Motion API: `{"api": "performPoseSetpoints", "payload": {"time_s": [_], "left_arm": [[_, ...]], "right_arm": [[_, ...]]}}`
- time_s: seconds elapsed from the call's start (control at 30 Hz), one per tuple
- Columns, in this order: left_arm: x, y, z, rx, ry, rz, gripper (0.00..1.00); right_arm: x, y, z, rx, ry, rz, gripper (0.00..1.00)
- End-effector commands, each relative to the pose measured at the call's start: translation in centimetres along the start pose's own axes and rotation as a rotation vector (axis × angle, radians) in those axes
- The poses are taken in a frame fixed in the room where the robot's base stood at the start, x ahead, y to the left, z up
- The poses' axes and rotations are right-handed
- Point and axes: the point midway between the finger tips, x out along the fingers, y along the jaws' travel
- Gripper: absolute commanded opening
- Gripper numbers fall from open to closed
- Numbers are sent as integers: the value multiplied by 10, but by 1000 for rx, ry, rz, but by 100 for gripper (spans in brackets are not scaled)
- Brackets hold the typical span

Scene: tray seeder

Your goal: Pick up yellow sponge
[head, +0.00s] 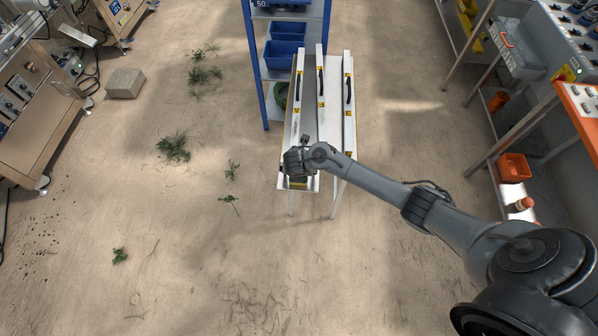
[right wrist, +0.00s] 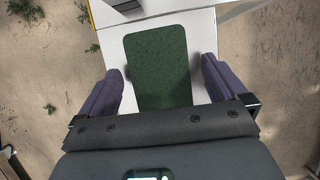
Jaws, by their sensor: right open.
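A dark green rectangular pad (right wrist: 157,62) lies flat on the white table end in the right wrist view. In the head view, a little yellow shows under my gripper at the front end of the white table, and this looks like the sponge (head: 298,184) with its green face up. My right gripper (right wrist: 162,78) is open, one purple-grey finger on each side of the pad, with a gap on both sides. The pad's near end is hidden by the gripper body. In the head view the right gripper (head: 297,174) is over the table's front end. My left gripper is not in view.
The narrow white table (head: 334,120) carries long rails with black handles behind the gripper. A blue shelf (head: 262,62) with blue bins stands behind it. An orange-topped bench (head: 582,112) is at right. The sandy floor left of the table has small plants.

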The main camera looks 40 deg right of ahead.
Motion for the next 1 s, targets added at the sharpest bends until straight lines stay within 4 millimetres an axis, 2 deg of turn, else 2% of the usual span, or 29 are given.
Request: {"api": "performPoseSetpoints", "payload": {"time_s": [0.57,1.0], "left_arm": [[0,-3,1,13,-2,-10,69],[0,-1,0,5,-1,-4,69]], "right_arm": [[3,0,-1,0,0,0,99],[3,0,-1,0,0,0,35]]}}
